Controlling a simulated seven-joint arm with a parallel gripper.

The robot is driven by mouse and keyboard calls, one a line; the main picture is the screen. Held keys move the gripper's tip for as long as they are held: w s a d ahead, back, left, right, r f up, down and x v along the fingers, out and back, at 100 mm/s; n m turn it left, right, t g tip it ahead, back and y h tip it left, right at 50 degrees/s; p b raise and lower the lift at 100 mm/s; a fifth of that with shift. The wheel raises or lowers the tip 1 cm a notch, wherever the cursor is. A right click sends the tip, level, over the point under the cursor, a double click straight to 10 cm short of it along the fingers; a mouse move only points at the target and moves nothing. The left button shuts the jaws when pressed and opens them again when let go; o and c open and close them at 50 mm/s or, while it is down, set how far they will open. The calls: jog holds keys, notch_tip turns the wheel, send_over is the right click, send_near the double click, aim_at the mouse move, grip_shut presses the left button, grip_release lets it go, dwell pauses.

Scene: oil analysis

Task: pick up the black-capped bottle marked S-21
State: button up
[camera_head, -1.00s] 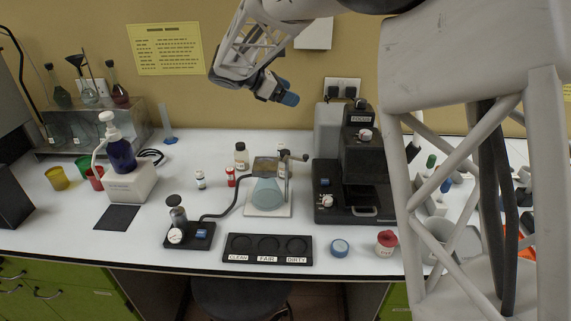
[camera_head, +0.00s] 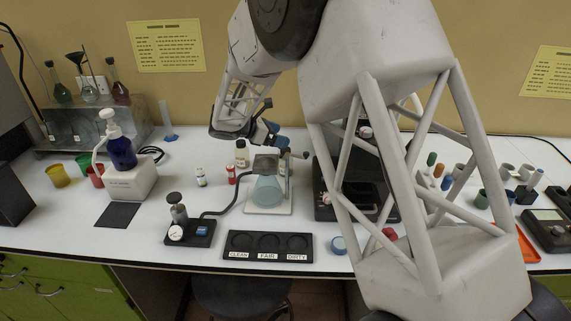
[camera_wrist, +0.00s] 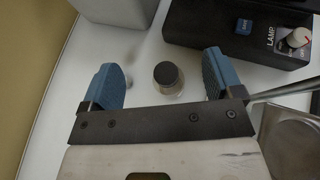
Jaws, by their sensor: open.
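My gripper (camera_wrist: 163,78) is open and empty. In the head view my gripper (camera_head: 272,133) is just right of the bottle's top, and its blue fingertips partly overlap the area behind the flask stand.
A black instrument with a LAMP knob (camera_wrist: 235,35) is near my fingers. The bench behind the white bottle is clear.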

aim_at(281, 154)
jog(key=shift+f, duration=0.25)
jog(key=shift+f, duration=1.7)
jog(key=f, duration=0.1)
jog(key=d+f, duration=0.1)
jog(key=f, duration=0.2)
jog(key=shift+w+d+f, duration=0.1)
jog(key=shift+w+d, duration=0.1)
jog(key=shift+w, duration=0.05)
jog(key=shift+w+d+f, duration=0.25)
jog(key=shift+d+f, duration=0.05)
jog(key=shift+d, duration=0.25)
